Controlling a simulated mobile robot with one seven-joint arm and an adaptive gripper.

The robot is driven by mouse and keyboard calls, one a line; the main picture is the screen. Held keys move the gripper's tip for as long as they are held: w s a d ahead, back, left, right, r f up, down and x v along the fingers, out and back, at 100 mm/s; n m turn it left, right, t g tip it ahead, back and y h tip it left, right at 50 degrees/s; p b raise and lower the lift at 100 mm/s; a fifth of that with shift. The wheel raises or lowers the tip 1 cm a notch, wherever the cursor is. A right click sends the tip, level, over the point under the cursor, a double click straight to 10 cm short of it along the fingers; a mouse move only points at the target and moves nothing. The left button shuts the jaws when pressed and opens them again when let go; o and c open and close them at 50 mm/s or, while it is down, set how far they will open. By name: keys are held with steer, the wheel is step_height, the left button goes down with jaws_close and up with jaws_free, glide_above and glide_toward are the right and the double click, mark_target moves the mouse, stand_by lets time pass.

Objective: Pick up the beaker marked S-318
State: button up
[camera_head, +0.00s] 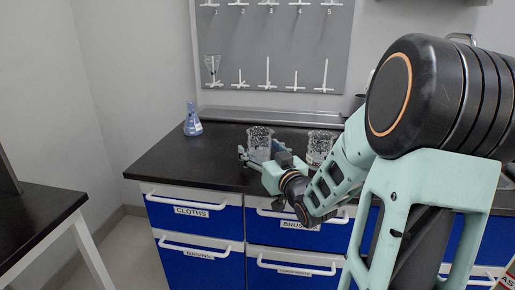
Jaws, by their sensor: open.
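Two clear glass beakers stand upright on the black counter. The left beaker (260,140) is at my gripper, and the right beaker (320,147) stands a little further right, partly behind my arm. No S-318 marking is readable on either one at this size. My gripper (259,155) is open, low over the counter. One finger shows at the left side of the left beaker and the other part of the hand covers its lower right. I cannot tell whether the fingers touch the glass.
A bluish conical flask (192,121) stands at the counter's left. The counter (172,160) is clear at front left. Blue drawers (195,212) are below.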

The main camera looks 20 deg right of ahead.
steer(key=shift+c, duration=0.3)
steer(key=c, duration=1.4)
